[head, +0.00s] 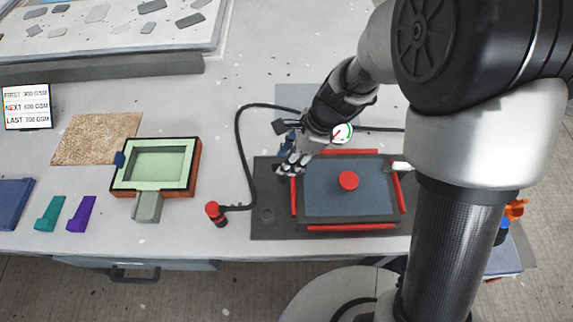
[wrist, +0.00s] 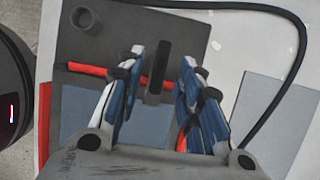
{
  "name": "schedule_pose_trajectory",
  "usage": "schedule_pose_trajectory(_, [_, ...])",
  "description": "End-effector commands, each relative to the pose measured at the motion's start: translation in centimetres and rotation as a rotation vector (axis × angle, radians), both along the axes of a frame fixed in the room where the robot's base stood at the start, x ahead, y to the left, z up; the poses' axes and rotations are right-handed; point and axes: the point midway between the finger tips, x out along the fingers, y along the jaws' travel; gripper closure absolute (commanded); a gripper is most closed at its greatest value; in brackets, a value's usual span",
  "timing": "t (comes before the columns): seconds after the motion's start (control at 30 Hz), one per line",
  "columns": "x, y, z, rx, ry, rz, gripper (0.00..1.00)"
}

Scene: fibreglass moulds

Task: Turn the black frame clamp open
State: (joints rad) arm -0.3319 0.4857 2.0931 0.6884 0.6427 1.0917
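The black frame clamp (wrist: 158,68) shows in the wrist view as a dark upright bar with a rounded base beside a red strip (wrist: 88,69). My gripper (wrist: 160,85) has its two blue-and-grey fingers apart, one on each side of the clamp, with gaps visible between. In the head view my gripper (head: 291,166) points down at the back left corner of the dark base plate (head: 270,228). There the fingers and arm hide the clamp. A blue-grey panel (head: 330,200) edged with red strips lies on the plate, with a red knob (head: 348,181) on it.
A black hose (head: 240,150) loops left of the plate to a red fitting (head: 213,210). A round gauge (head: 342,133) stands behind the gripper. A white-handled piece (head: 400,166) is at the plate's right.

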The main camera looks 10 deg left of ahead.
Motion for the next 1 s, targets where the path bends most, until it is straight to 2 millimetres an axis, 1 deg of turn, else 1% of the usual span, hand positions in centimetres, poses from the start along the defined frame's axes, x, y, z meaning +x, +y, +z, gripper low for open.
schedule_pose_trajectory(0.03, [-0.1,0.3,-0.8,0.000,0.001,0.001,0.67])
schedule_pose_trajectory(0.17, [-0.1,0.6,-1.7,0.000,0.000,-0.001,0.67])
schedule_pose_trajectory(0.5, [-0.1,0.8,-1.8,0.000,-0.001,0.000,0.67])
schedule_pose_trajectory(1.0, [-0.1,0.7,-1.8,0.000,-0.001,0.000,1.00])
